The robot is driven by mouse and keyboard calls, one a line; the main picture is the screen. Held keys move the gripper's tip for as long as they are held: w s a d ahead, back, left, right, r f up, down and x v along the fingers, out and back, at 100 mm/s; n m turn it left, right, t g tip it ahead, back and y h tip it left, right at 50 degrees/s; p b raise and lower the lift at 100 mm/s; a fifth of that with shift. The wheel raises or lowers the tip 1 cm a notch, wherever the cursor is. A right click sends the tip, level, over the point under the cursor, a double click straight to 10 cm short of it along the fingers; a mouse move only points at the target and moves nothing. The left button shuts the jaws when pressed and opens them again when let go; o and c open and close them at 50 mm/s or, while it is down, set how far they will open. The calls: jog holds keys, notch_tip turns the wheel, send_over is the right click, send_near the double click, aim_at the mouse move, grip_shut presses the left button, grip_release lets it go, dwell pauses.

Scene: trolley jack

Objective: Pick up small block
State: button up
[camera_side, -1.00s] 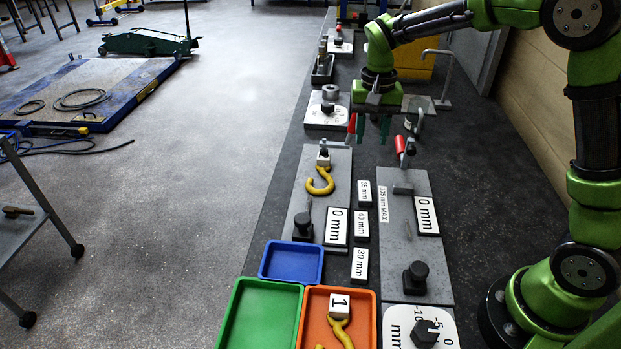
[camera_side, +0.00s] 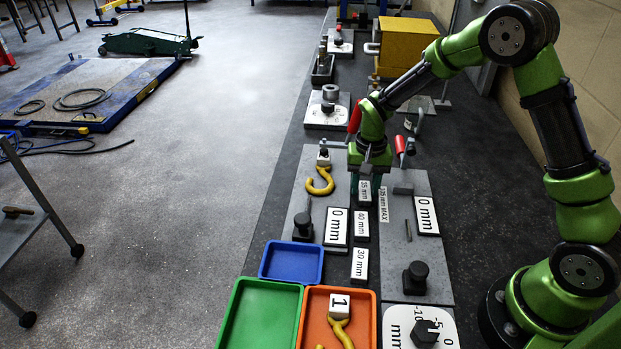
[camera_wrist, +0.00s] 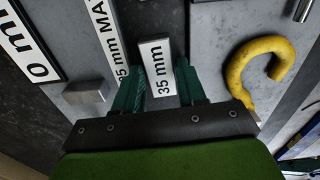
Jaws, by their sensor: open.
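Three small white-topped labelled blocks stand in a column on the dark bench in the side view: the 35 mm block (camera_side: 364,193), the 40 mm block (camera_side: 361,225) and the 30 mm block (camera_side: 360,265). My gripper (camera_side: 365,190) is low at the 35 mm block, pointing down. In the wrist view, the 35 mm block (camera_wrist: 156,65) lies between the two green fingers of my open gripper (camera_wrist: 160,84). Its lower end reaches back between them. I cannot tell whether either finger touches it.
A grey plate with a yellow hook (camera_side: 320,182) lies left of the blocks. Another grey plate (camera_side: 408,255) with a black knob and a "35 mm MAX" label (camera_side: 383,205) lies right. Blue (camera_side: 291,279), green (camera_side: 260,284) and orange (camera_side: 372,320) trays stand nearer the camera.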

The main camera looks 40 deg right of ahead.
jog(key=shift+f, duration=0.2)
jog(key=c, duration=0.7)
grip_shut()
jog(key=shift+r, duration=0.15)
